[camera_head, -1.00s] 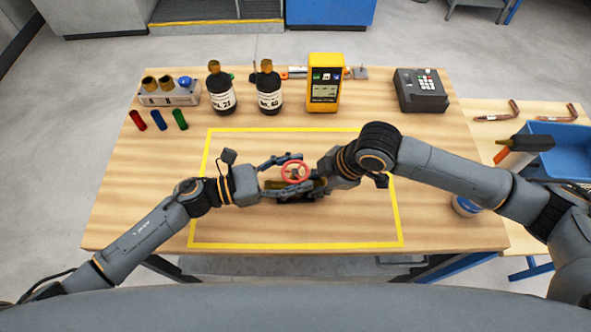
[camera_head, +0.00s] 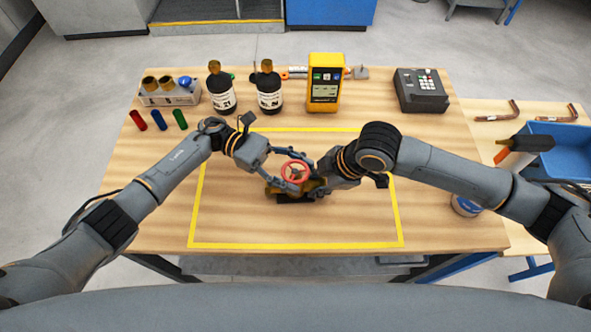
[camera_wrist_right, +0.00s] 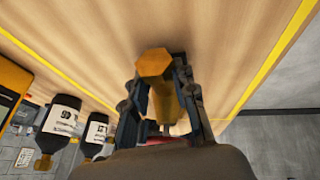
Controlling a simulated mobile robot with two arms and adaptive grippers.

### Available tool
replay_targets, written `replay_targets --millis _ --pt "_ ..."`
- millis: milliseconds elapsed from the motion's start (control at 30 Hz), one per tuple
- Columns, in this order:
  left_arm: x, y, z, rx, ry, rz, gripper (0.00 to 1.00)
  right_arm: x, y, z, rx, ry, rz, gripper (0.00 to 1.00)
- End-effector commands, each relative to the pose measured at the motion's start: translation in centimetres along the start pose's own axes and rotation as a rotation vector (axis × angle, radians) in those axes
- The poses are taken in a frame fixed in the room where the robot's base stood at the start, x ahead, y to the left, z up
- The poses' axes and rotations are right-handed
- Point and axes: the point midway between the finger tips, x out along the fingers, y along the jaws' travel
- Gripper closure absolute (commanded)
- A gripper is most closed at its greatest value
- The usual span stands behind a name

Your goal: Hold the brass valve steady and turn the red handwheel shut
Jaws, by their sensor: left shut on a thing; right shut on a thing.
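The brass valve (camera_head: 318,190) lies inside the yellow outline on the table, with the red handwheel (camera_head: 295,171) facing up on it. My left gripper (camera_head: 286,172) comes in from the upper left and is shut on the red handwheel, its fingers at either side of the rim. My right gripper (camera_head: 312,178) is shut on the valve from the right. In the right wrist view the hexagonal brass end of the valve (camera_wrist_right: 155,64) sits between the right gripper's fingers (camera_wrist_right: 160,98). Parts of the valve are hidden by both grippers.
At the back stand two dark bottles (camera_head: 221,92) (camera_head: 269,92), a yellow device (camera_head: 325,83) and a grey keypad unit (camera_head: 420,92). A rack (camera_head: 170,93) and coloured tubes (camera_head: 157,121) are back left. A blue bin (camera_head: 560,160) is right. The outlined area's front is clear.

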Motion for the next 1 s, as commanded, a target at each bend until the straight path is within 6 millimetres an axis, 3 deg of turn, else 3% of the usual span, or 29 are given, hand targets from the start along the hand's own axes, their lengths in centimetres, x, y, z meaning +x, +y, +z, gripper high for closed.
replay_targets --millis 633,667,767,1000 --pt "-0.17 0.01 -0.14 -0.002 0.005 -0.046 0.76 0.01 -0.18 -0.04 -0.001 0.001 -0.005 1.00" --pt "-0.17 0.01 -0.14 -0.003 0.005 -0.046 0.42 0.01 -0.18 -0.04 -0.001 0.001 -0.005 1.00" --pt "-0.14 0.00 -0.12 -0.002 0.004 -0.046 0.22 0.01 -0.17 -0.04 -0.001 0.000 -0.004 1.00" --pt "-0.07 -0.01 -0.05 -0.001 0.002 -0.048 0.21 0.02 -0.14 -0.03 -0.001 0.000 -0.004 1.00"
